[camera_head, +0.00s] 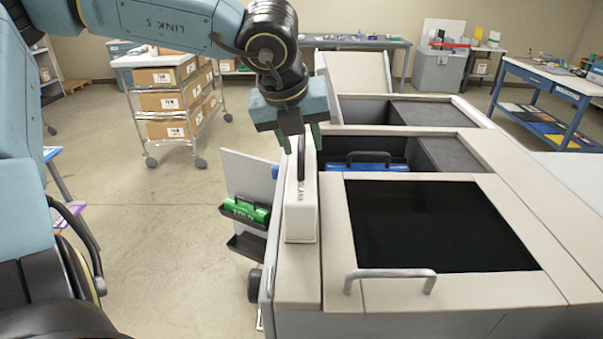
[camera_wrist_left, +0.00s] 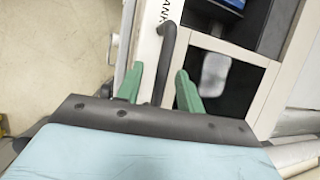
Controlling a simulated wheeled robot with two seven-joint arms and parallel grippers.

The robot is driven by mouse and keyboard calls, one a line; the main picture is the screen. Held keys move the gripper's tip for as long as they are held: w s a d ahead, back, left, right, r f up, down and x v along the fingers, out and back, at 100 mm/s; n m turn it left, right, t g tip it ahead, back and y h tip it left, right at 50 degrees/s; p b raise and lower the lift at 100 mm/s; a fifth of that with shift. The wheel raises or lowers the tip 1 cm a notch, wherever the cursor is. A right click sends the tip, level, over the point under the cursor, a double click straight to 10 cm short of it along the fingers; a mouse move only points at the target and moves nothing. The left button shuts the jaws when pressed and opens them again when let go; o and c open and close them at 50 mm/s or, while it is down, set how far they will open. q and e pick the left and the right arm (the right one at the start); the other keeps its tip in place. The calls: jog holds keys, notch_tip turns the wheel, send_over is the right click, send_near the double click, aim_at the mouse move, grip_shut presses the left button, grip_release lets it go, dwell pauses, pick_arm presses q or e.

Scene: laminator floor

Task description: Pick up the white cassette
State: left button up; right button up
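The white cassette (camera_head: 300,210) stands upright on the left edge of the machine top, with a black handle (camera_head: 301,158) at its upper end and dark lettering on its side. It also shows in the left wrist view (camera_wrist_left: 147,42). My left gripper (camera_head: 299,138) is over the cassette's far end. In the wrist view its two green fingers (camera_wrist_left: 160,88) are apart, one on each side of the black handle (camera_wrist_left: 164,55), with gaps visible. My right gripper is in neither view.
A blue cassette (camera_head: 365,163) with a dark handle lies in the open bay to the right. A dark panel (camera_head: 440,226) with a metal handle (camera_head: 390,274) is nearer. A green cassette (camera_head: 244,210) sits in a side rack at left. A box cart (camera_head: 172,103) stands behind.

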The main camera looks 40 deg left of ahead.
pick_arm(q)
jog(key=shift+w+f, duration=0.15)
jog(key=shift+f, duration=0.15)
jog(key=shift+c, duration=0.3)
grip_shut()
jog(key=shift+r, duration=0.1)
dwell(0.9)
